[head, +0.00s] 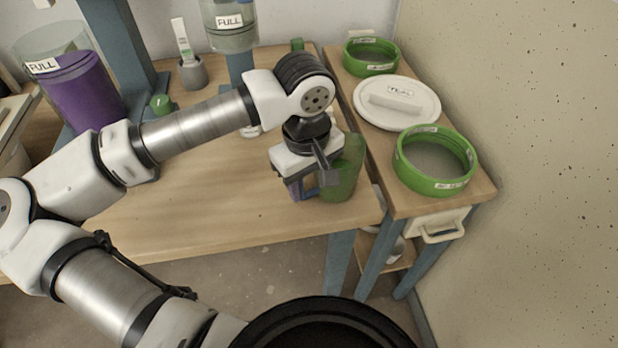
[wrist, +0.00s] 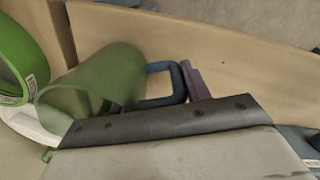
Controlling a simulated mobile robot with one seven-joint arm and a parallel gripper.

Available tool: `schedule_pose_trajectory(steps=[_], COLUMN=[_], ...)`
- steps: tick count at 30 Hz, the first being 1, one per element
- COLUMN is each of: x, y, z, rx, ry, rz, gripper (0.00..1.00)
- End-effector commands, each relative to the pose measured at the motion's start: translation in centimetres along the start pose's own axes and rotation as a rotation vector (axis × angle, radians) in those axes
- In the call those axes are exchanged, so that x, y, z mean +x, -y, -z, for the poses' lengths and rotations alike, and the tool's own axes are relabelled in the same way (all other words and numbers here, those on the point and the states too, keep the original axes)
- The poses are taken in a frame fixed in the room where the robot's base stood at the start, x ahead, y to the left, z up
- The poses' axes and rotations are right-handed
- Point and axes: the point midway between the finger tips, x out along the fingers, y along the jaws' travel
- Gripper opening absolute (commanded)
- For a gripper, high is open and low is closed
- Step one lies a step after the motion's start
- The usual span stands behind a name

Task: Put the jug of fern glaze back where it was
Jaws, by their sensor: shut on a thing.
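A green translucent jug (head: 345,172) with a blue handle (head: 308,190) is at the right front part of the wooden table. No label on it is readable. My gripper (head: 314,180) is shut on the jug's handle, from above. In the wrist view the green jug (wrist: 112,75) lies to the left, its blue handle (wrist: 165,72) running to the jaws, with a purple piece (wrist: 194,82) beside it. I cannot tell whether the jug touches the table.
A narrow side bench at right holds two green-rimmed sieves (head: 435,190) (head: 371,43) and a white lid (head: 397,119) with a labelled bar. The table's front middle is clear.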

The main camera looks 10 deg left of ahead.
Motion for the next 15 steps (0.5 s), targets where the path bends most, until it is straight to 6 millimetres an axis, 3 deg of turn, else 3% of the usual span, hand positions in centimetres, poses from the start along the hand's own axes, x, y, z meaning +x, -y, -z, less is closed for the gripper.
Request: schedule_pose_trajectory(steps=[5,6,10,15], x=[0.45,0.30,0.28,0.28], y=[0.00,0.01,0.01,0.01], z=[0.02,0.00,0.00,0.00], rx=[0.000,0.000,0.000,0.000], ry=[0.000,0.001,0.001,0.001], rz=[-0.001,0.000,0.000,0.000], gripper=[0.00,0.52,0.69,0.69])
